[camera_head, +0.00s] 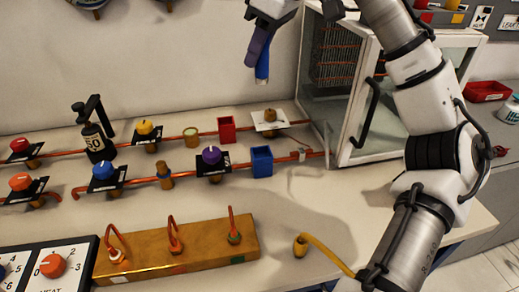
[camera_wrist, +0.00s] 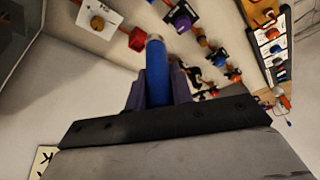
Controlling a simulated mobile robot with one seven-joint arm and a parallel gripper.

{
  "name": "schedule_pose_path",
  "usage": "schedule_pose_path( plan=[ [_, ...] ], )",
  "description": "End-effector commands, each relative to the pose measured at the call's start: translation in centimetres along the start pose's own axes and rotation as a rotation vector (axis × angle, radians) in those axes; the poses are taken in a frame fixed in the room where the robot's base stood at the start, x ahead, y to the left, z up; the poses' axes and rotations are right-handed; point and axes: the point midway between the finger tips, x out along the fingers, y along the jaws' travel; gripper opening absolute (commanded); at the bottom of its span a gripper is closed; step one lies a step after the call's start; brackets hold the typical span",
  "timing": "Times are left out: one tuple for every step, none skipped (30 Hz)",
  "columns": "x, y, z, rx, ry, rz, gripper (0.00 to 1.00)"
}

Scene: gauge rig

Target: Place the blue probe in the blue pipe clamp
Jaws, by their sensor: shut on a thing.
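My gripper (camera_head: 259,48) is raised above the back of the bench, near the wall, shut on the blue probe (camera_head: 262,68). The probe hangs down from the fingers, slightly tilted, clear of everything below. In the wrist view the blue probe (camera_wrist: 157,70) sticks out between the purple-grey fingers of my gripper (camera_wrist: 156,95), with a pale tip at its far end. The blue pipe clamp (camera_head: 262,163), an open-topped square block, sits on the front copper pipe, right of the purple knob. It is well below the probe in the head view. I cannot make it out surely in the wrist view.
A red clamp (camera_head: 226,128) stands on the rear pipe, close behind the blue one. A purple knob (camera_head: 211,156) is just left of the blue clamp. A glass-fronted cabinet (camera_head: 357,100) stands to the right. A brass block (camera_head: 180,250) with hooks lies in front.

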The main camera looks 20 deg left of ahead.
Motion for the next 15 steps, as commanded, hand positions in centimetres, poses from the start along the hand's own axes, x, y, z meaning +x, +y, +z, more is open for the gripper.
schedule_pose_path(
  plan=[
    [1.2,0.0,0.6,0.002,-0.001,-0.001,0.00],
    [1.9,0.0,0.9,0.002,-0.001,-0.002,0.00],
    [2.9,0.1,1.4,0.003,-0.002,-0.001,0.00],
    [3.6,0.0,1.7,0.003,-0.001,-0.001,0.00],
    [4.4,0.0,2.0,0.003,-0.001,-0.002,0.00],
    [5.4,0.0,2.4,0.004,-0.001,-0.001,0.00],
    [6.2,0.0,2.7,0.004,-0.001,-0.001,0.00],
    [6.9,0.0,3.1,0.004,-0.001,-0.001,0.00],
    [7.9,0.0,3.4,0.004,-0.001,-0.001,0.00],
    [8.6,0.0,3.7,0.005,-0.001,-0.001,0.00],
    [9.3,0.0,4.0,0.005,-0.001,-0.001,0.00],
    [10.1,0.0,4.3,0.004,-0.001,0.000,0.00],
    [10.7,0.0,4.6,0.005,-0.001,0.000,0.00],
    [11.2,0.0,4.8,0.005,-0.001,0.000,0.00],
    [11.8,0.0,5.0,0.004,0.001,0.000,0.00]
  ],
)
